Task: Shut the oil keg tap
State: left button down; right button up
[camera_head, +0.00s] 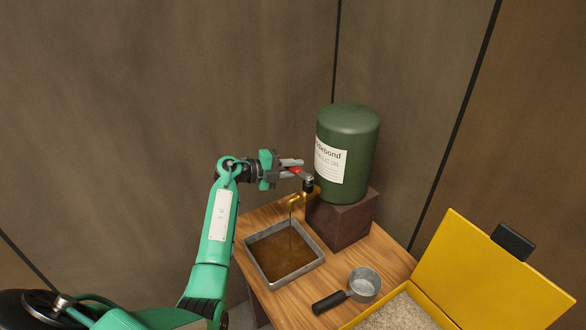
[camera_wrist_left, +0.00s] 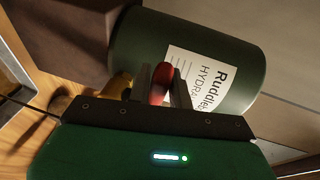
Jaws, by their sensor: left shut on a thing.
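A thin dark stream falls from the spout into a square grey tray (camera_head: 315,262), which holds brown oil. My left gripper (camera_head: 298,168) is at the tap, shut on the red handle. In the left wrist view the red handle (camera_wrist_left: 161,84) sits between the two fingers (camera_wrist_left: 164,88). My right gripper is not in view.
The dark block (camera_head: 342,222) stands on a wooden table (camera_head: 385,250). A metal scoop (camera_head: 364,285) with a black grip lies near the front. An open yellow box (camera_head: 490,270) with pale granules is at the right. Brown walls close in behind.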

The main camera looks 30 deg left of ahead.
pick_arm(q)
jog(key=shift+w+d+f+m+g+h+b, duration=0.15)
jog(key=shift+w+m+g+h+b, duration=0.2)
jog(key=shift+b, duration=0.3)
jog(key=shift+w+a+f+m+g+h+b, duration=0.1)
jog(key=shift+m+g+h+b, duration=0.3)
jog(key=shift+b, duration=0.2)
jog(key=shift+w+d+r+m+g+h+b, duration=0.15)
jog(key=shift+d+r+m+g+h+b, duration=0.1)
jog(key=shift+m+g+h+b, duration=0.25)
jog(key=c, duration=1.3)
grip_release()
jog(key=shift+b+v, duration=2.7)
jog(key=shift+v, duration=4.2)
